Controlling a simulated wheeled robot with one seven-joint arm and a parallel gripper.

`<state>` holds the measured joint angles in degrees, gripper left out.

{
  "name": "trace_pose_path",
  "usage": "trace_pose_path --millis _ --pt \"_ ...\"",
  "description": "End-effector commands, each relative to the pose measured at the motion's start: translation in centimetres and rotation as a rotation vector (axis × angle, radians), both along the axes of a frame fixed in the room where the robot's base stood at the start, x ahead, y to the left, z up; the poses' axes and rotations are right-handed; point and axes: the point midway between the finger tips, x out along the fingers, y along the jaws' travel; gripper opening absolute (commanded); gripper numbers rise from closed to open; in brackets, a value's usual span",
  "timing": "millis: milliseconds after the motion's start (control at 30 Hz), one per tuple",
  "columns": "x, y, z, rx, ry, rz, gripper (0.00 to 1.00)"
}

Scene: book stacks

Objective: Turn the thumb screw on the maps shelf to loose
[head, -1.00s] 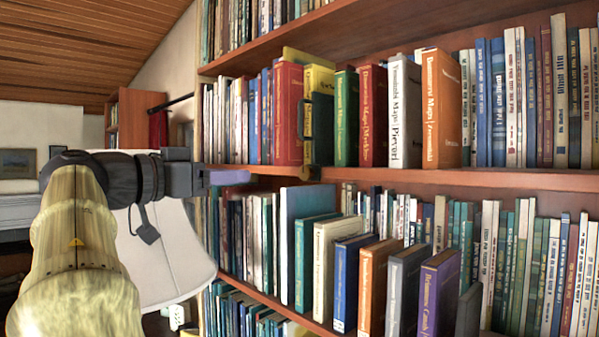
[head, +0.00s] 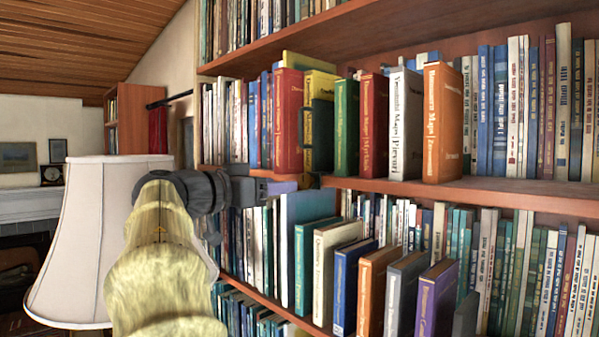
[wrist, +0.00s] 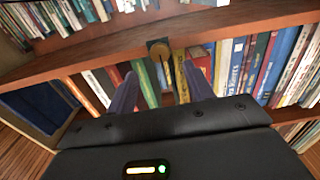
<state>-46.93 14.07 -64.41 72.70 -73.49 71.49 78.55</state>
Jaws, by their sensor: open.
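The thumb screw (wrist: 158,49) is a round brass-coloured knob at the front edge of the maps shelf (wrist: 100,60) in the wrist view. A dark mount sits behind it, and a thin part hangs below it. My gripper (wrist: 161,82) is open, its two purple-grey fingers apart on either side of the screw's line, with nothing between them. In the head view my gripper (head: 283,187) is at the shelf edge, just left of the small dark screw mount (head: 309,181). Whether the fingers touch the screw cannot be told.
Upright map books, such as an orange one (head: 442,125), stand on the shelf above. More books (head: 350,285) fill the shelf below and reach near its edge. A white lampshade (head: 80,240) stands at the left, partly behind my arm.

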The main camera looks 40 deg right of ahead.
Motion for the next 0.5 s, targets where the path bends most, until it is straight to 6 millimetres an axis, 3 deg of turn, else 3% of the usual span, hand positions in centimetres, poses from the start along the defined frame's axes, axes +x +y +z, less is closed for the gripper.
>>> trace_pose_path --millis 300,500 --pt "0.3 -5.4 0.4 0.000 0.002 -0.004 0.52" --pt "0.5 -7.0 0.1 0.001 0.001 -0.001 0.52"
